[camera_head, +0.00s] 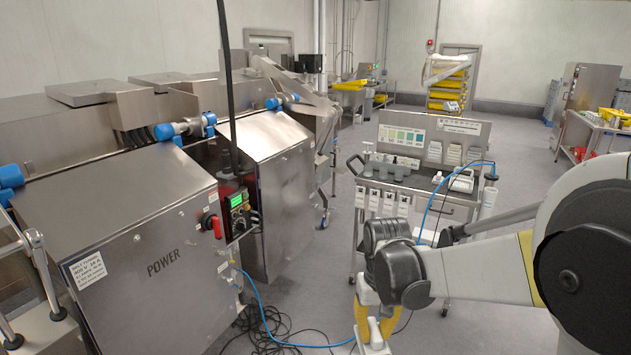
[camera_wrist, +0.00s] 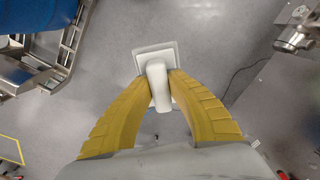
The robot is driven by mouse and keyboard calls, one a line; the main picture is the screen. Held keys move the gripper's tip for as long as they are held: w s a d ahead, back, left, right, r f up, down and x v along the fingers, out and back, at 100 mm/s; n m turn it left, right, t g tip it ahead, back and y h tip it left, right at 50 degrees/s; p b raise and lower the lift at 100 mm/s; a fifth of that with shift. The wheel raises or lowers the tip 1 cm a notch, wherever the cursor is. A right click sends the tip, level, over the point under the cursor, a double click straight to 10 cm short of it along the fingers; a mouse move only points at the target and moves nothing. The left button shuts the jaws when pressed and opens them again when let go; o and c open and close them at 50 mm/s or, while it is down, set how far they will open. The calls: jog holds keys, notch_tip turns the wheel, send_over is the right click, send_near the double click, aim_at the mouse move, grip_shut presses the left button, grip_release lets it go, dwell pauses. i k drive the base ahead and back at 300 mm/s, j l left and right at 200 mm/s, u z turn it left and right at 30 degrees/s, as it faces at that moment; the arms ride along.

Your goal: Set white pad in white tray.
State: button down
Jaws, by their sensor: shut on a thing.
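My gripper (camera_wrist: 160,82) has two yellow ribbed fingers, shut on the handle-like part of the white pad (camera_wrist: 153,56). The pad has a squarish plate beyond the fingertips in the wrist view, with grey floor behind it. In the head view my gripper (camera_head: 375,330) hangs low at the bottom, in front of the steel cart, with a pale piece between its fingertips. I cannot make out a white tray for certain in either view.
The steel cart (camera_head: 455,198) carries bottles, cards, white stacks and a white device (camera_head: 462,180). Steel tunnel machines (camera_head: 150,265) fill the left. A blue hose and black cables (camera_head: 268,325) lie on the floor. Grey floor (camera_head: 540,165) is open right of the cart.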

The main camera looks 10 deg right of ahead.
aim_at(460, 184)
jog(key=i+l+u, duration=0.1)
jog(key=i+l, duration=0.25)
jog(key=i, duration=0.25)
jog(key=i+l, duration=0.4)
jog(key=i, duration=0.15)
jog(key=i+l+u, duration=0.15)
jog(key=i+l, duration=0.3)
jog(key=i, duration=0.15)
jog(key=i+l, duration=0.2)
jog(key=l, duration=0.15)
jog(key=i+l, duration=0.2)
jog(key=l, duration=0.15)
jog(key=i+l+u, duration=0.1)
jog(key=l, duration=0.25)
jog(key=i+l, duration=0.25)
jog(key=l, duration=0.15)
jog(key=i+l, duration=0.2)
jog(key=l, duration=0.15)
jog(key=i+l, duration=0.15)
jog(key=l, duration=0.25)
jog(key=u, duration=0.05)
